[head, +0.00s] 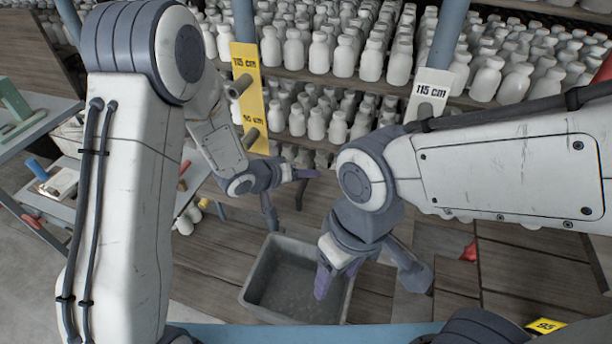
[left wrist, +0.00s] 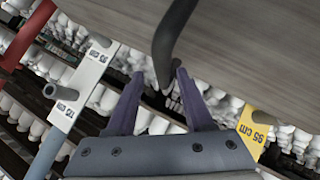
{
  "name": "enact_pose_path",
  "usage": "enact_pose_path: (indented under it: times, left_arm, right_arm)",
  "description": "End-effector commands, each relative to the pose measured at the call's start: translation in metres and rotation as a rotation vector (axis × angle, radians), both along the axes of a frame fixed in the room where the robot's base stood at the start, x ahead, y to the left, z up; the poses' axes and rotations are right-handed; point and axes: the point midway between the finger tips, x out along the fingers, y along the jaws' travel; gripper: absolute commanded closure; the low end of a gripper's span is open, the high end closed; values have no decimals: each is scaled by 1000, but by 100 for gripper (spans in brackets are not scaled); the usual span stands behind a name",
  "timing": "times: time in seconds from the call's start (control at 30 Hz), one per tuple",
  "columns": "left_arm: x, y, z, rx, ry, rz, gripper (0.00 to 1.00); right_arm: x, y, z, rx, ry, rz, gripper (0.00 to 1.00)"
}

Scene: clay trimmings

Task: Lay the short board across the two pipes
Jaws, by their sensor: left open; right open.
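Pipe stubs stick out from the rack: one (head: 238,87) beside the yellow 115 cm plate (head: 245,58), a lower one (head: 251,138), and one (head: 425,113) by the white 115 cm plate (head: 434,80). My left gripper (head: 288,198) is open in front of the rack, between the plates. In the left wrist view a dark curved bar (left wrist: 168,45) shows between its open fingers (left wrist: 152,90); whether they touch is unclear. A grey wooden surface (left wrist: 255,45) fills the upper right there; I cannot tell if it is the short board. My right gripper (head: 368,270) is open, partly over the bin.
A grey bin (head: 285,285) stands below the grippers. Shelves behind hold many white bottles (head: 320,52). Wooden planks (head: 510,265) lie at lower right, with a yellow tag (head: 545,325) near them. A side bench (head: 40,120) stands at left.

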Motion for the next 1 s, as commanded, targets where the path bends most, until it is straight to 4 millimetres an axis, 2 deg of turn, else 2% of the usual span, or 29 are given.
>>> enact_pose_path:
  times: [0.4,0.67,0.77,0.87,0.97,1.0]
  left_arm:
    - [-49,50,53,0,-3,3,48]
    - [-61,60,65,38,-10,1,48]
    - [-62,61,69,159,-30,4,48]
    - [-72,62,76,343,-35,4,48]
    - [-102,62,86,519,12,-26,48]
    - [-119,61,88,577,48,-50,48]
  right_arm:
    - [0,0,0,0,0,0,36]
    - [0,0,2,0,0,0,36]
    - [0,0,2,0,0,0,36]
    - [0,0,2,0,0,0,36]
    - [0,0,2,0,0,0,36]
    - [0,0,2,0,0,0,36]
